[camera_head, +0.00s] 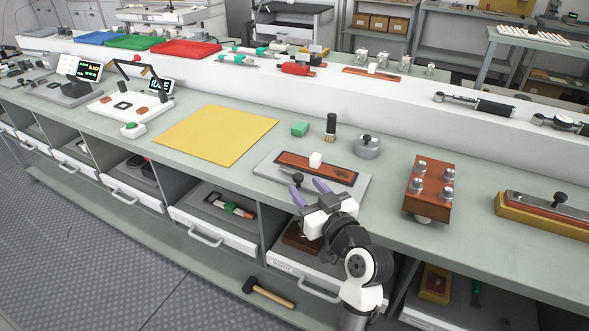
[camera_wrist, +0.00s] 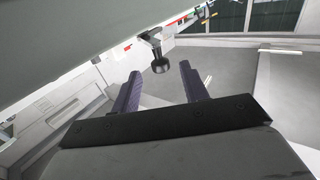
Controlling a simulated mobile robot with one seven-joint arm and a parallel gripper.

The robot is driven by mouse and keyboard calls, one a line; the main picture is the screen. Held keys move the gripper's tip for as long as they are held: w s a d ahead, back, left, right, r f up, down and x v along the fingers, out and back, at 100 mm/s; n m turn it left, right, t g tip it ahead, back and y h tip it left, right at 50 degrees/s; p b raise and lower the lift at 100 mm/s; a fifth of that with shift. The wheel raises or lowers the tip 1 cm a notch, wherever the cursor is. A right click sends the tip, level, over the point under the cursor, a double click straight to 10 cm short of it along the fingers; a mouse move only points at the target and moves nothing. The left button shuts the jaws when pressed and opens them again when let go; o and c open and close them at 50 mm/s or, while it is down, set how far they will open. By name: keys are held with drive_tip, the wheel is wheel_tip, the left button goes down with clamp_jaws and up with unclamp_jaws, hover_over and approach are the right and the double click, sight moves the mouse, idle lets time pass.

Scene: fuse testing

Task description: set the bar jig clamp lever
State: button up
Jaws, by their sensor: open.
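The bar jig (camera_head: 362,186) is a grey plate on the bench with a reddish-brown bar (camera_head: 335,173) and a white block (camera_head: 316,160) on it. Its clamp lever (camera_head: 298,178) has a dark round knob at the front left of the plate. My gripper (camera_head: 308,190) is at the plate's front edge, open, with purple fingers close to the knob. In the wrist view the knob (camera_wrist: 160,65) shows between the fingertips of my gripper (camera_wrist: 160,72), apart from both fingers. Whether it lies fully between them in depth is unclear.
A grey round weight (camera_head: 367,147), a brush (camera_head: 330,128) and a green block (camera_head: 300,128) stand behind the jig. A brown block with metal posts (camera_head: 430,190) is to the right. A yellow mat (camera_head: 216,135) lies to the left. Open drawers (camera_head: 215,232) jut out below the bench.

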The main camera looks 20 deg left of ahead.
sight(295, 175)
drive_tip(key=p+x, duration=0.1)
drive_tip(key=x, duration=0.5)
drive_tip(key=shift+w+a, duration=0.2)
drive_tip(key=shift+a, duration=0.05)
clamp_jaws()
